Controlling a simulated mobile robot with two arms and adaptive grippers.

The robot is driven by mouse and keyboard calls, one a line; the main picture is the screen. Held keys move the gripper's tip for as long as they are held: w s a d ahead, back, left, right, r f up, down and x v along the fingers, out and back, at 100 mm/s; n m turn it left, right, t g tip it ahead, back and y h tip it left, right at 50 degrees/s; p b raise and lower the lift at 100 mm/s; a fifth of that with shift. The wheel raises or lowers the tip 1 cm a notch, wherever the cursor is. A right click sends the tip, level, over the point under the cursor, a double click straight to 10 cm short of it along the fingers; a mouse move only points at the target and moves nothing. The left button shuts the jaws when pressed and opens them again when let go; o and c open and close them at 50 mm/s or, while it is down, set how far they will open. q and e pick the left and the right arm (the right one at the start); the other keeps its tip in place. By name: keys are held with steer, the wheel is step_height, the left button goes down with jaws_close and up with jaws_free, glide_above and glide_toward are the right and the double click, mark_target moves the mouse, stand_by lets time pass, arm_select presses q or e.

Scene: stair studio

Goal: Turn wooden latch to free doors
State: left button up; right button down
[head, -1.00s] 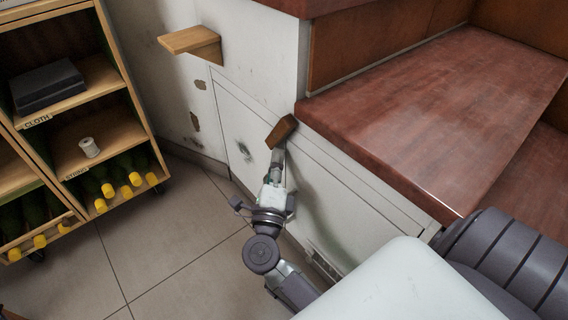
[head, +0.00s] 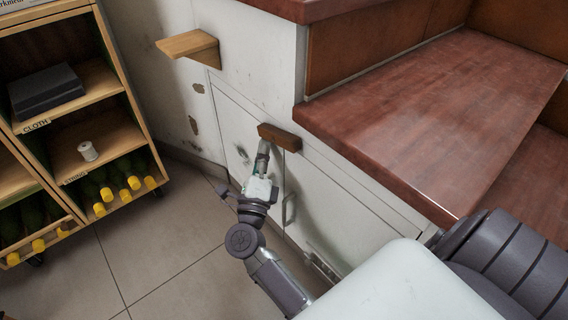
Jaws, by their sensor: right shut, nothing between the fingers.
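The wooden latch (head: 280,137) is a small brown block on the white panel under the stair treads. It lies nearly along the top edge of the doors, across the seam between them. The left door (head: 232,125) and the right door (head: 335,205) are white and look closed. My right gripper (head: 263,147) is shut, with its tip at the lower left end of the latch; I cannot tell whether it touches. A metal handle (head: 289,209) shows on the right door. My left gripper is out of view.
Red-brown stair treads (head: 430,120) overhang the doors at the right. A small wooden wall shelf (head: 190,45) sticks out above. An open shelf unit (head: 130,110) with bottles stands at the left. The tiled floor (head: 165,245) between is clear.

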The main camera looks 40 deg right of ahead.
steer(key=shift+s, duration=0.1)
steer(key=v, duration=0.7)
steer(key=shift+s+a+f, duration=0.1)
steer(key=shift+a+f, duration=0.05)
